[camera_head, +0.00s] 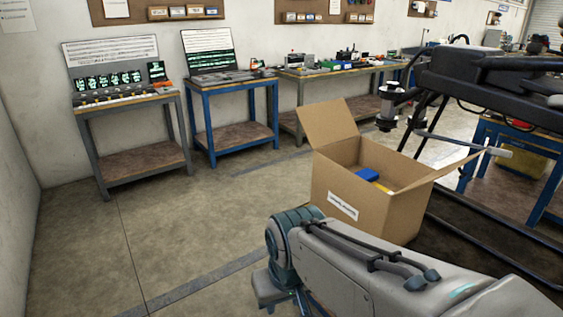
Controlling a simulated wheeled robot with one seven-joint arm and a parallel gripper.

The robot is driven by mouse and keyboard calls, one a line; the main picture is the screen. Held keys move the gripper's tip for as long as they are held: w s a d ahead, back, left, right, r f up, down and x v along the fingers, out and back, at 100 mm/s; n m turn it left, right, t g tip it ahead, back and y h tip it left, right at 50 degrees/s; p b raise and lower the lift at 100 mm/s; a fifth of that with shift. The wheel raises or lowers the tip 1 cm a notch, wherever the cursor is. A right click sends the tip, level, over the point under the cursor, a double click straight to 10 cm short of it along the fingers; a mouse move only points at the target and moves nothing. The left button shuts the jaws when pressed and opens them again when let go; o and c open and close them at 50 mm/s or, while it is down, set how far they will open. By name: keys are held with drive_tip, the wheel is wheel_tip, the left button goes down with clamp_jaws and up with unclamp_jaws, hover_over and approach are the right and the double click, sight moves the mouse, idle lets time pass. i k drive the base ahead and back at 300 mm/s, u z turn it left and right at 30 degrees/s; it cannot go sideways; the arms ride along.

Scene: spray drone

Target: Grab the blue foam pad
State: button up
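A blue piece, which looks like the blue foam pad (367,174), lies inside an open cardboard box (345,207) right of centre. Only its upper part shows above the box's front wall. A bit of something yellow (382,187) shows beside it in the box. My arm reaches across the lower right, in front of the box, and its bent joint is left of the box's lower front. No gripper fingers can be made out in this view.
A dark drone frame (480,75) stands right of and behind the box, with a motor hanging near the box's raised flap. Two workbenches (130,97) (232,84) with panels and a long cluttered bench (345,70) line the back wall. The floor at left is clear.

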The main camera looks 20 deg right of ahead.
sight(368, 175)
drive_tip(key=u, duration=0.05)
drive_tip(key=i, duration=0.95)
drive_tip(key=z, duration=1.1)
drive_tip(key=i, duration=0.7)
drive_tip(key=z, duration=0.75)
